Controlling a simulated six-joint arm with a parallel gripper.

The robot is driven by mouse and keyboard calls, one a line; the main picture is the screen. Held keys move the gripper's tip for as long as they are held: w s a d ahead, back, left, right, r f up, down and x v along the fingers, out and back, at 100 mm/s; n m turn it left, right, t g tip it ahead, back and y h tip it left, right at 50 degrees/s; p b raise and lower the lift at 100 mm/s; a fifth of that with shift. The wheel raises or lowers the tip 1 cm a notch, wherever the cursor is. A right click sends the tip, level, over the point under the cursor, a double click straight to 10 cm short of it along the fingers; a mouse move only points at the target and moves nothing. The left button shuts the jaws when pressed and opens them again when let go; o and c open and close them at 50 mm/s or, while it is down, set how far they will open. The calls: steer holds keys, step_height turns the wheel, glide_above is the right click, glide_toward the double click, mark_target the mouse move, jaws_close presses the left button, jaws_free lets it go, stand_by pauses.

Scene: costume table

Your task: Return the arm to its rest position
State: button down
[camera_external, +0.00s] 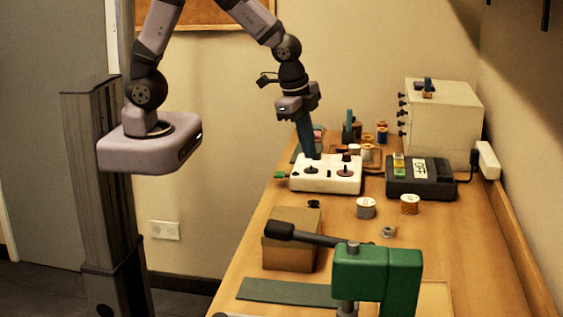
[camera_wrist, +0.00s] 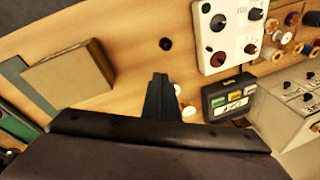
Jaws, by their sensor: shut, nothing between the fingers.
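My gripper (camera_external: 313,156) hangs from my raised arm with its dark fingers pointing down. In the external view its tips overlap the back left of a white control box (camera_external: 325,187) with knobs; how far above it they are is hard to tell. In the wrist view my gripper (camera_wrist: 160,77) has its fingers together with nothing between them. There the tips appear over bare table, between the cardboard box (camera_wrist: 68,78) and the white control box (camera_wrist: 228,38). The fingers partly hide small spools behind them.
A black box with coloured buttons (camera_external: 420,178) stands right of the control box, before a cream drawer cabinet (camera_external: 445,120). Spools (camera_external: 366,209) stand on the table. A cardboard box (camera_external: 290,252) and a green press (camera_external: 378,274) are nearer the camera. A wall is at the back.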

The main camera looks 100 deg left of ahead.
steer(key=s+d+f+n+g+h, duration=0.1)
steer(key=s+d, duration=0.3)
steer(key=s, duration=0.4)
steer(key=s+d+f+n+g+b, duration=0.1)
steer(key=s+d+n, duration=0.3)
steer(key=s, duration=0.4)
steer(key=shift+d+f+h, duration=0.3)
steer(key=shift+h, duration=0.1)
